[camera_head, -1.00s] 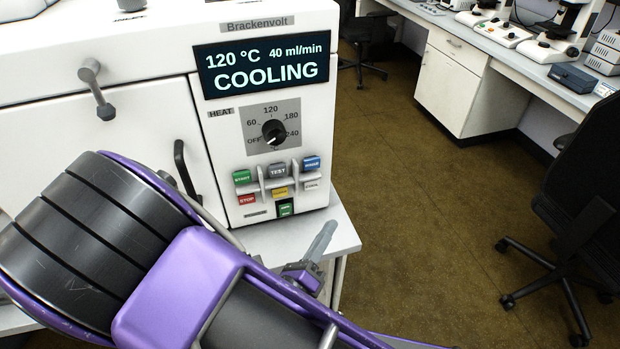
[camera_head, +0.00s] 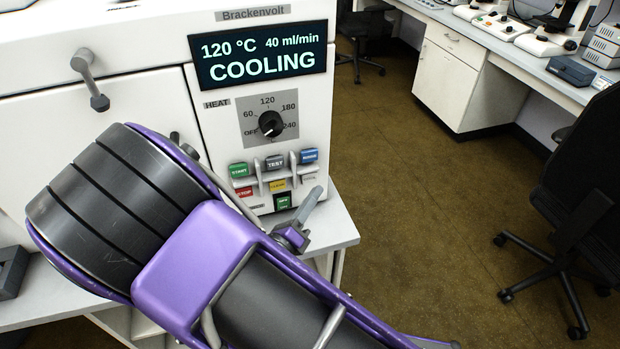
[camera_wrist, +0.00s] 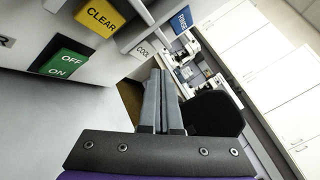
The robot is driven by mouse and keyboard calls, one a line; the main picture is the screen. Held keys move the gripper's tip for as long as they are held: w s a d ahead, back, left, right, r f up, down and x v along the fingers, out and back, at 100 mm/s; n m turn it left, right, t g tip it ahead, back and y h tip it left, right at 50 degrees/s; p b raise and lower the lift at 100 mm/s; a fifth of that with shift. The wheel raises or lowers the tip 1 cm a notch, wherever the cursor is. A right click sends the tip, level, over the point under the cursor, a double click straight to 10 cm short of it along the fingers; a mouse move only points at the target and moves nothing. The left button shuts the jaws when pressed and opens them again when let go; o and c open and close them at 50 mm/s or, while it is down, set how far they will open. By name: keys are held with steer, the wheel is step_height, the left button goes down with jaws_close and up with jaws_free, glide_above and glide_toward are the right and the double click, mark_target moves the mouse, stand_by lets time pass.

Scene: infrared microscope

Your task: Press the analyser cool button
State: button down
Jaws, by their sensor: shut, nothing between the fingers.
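The analyser (camera_head: 205,150) is a white machine with a dark display (camera_head: 262,57) reading 120 °C, 40 ml/min and COOLING. The white cool button (camera_head: 309,179) is at the right end of the lower button row, and its label shows in the wrist view (camera_wrist: 143,50). My gripper (camera_head: 319,189) is shut and empty, its grey fingertips just below the cool button in the head view. In the wrist view the closed fingertips (camera_wrist: 161,72) point up the picture, close to the cool button's lower right. I cannot tell whether they touch it or whether it is pressed in.
Close by are the yellow clear button (camera_head: 277,186), the red stop button (camera_head: 244,192), the blue button (camera_head: 309,156) and the green off/on switch (camera_head: 283,202). Thin upright dividers stand between buttons. A dial (camera_head: 270,123) sits above. Open floor lies to the right, with a black chair (camera_head: 585,190).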

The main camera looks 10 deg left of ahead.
mark_target(316, 176)
steer(key=shift+w+a, duration=0.35)
steer(key=shift+w, duration=0.25)
steer(key=shift+w+a+r, duration=0.1)
stand_by(1.6)
steer(key=shift+w+a+p, duration=0.1)
steer(key=shift+w+p, duration=0.15)
steer(key=shift+p, duration=0.1)
steer(key=shift+w+a, duration=0.3)
steer(key=shift+w, duration=0.1)
stand_by(0.7)
stand_by(0.3)
steer(key=shift+s+d+p, duration=0.5)
steer(key=shift+s, duration=0.3)
steer(key=shift+s+d+p, duration=0.2)
steer(key=shift+s+d, duration=0.25)
steer(key=shift+s, duration=0.25)
steer(key=shift+s+d+p, duration=0.25)
steer(key=shift+s+d, duration=0.15)
steer(key=shift+s, duration=0.35)
steer(key=shift+s+d+p, duration=0.2)
steer(key=shift+s+d, duration=0.25)
steer(key=shift+s, duration=0.25)
